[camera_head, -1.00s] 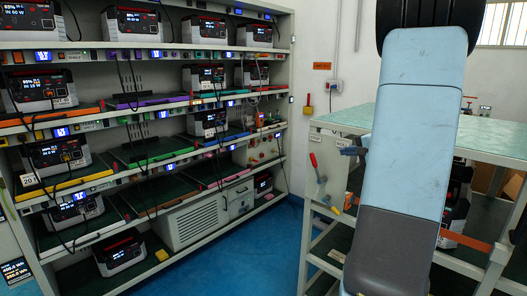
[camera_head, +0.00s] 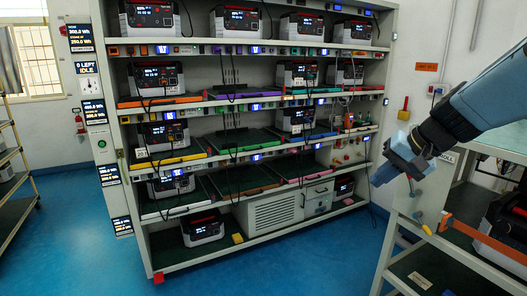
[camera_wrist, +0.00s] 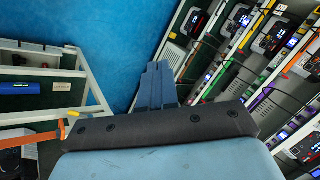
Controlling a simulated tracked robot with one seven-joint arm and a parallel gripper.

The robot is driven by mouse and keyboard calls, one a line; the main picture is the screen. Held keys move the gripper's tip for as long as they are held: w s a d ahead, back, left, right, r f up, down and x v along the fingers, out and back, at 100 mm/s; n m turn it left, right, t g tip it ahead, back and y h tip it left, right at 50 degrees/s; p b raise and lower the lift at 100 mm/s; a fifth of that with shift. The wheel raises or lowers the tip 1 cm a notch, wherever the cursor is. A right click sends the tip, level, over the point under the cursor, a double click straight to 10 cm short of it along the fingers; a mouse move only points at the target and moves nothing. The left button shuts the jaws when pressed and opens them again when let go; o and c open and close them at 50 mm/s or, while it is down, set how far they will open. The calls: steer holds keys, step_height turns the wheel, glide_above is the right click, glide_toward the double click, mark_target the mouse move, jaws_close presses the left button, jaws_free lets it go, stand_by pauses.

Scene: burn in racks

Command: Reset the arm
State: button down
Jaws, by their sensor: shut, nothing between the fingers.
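My gripper (camera_head: 386,173) is at the right of the head view, at the end of my light blue arm with its black wrist. It hangs in front of the rack's right end and over the left side of the cart. In the wrist view my gripper's blue fingers (camera_wrist: 157,72) are together with nothing between them. Blue floor shows behind the fingertips. My gripper touches nothing that I can see.
A large rack (camera_head: 105,170) holds several power units on its shelves. A cart (camera_head: 392,235) stands at the right, with an orange bar (camera_head: 485,245) and a unit on it. A shelf stands at the far left. The blue floor (camera_head: 75,235) between is clear.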

steer(key=s+a+n+h, duration=0.3)
steer(key=s+n+h, duration=0.1)
steer(key=s, duration=0.7)
steer(key=shift+s+r+n+h, duration=0.25)
steer(key=shift+s+n+h, duration=0.1)
steer(key=shift+h, duration=0.15)
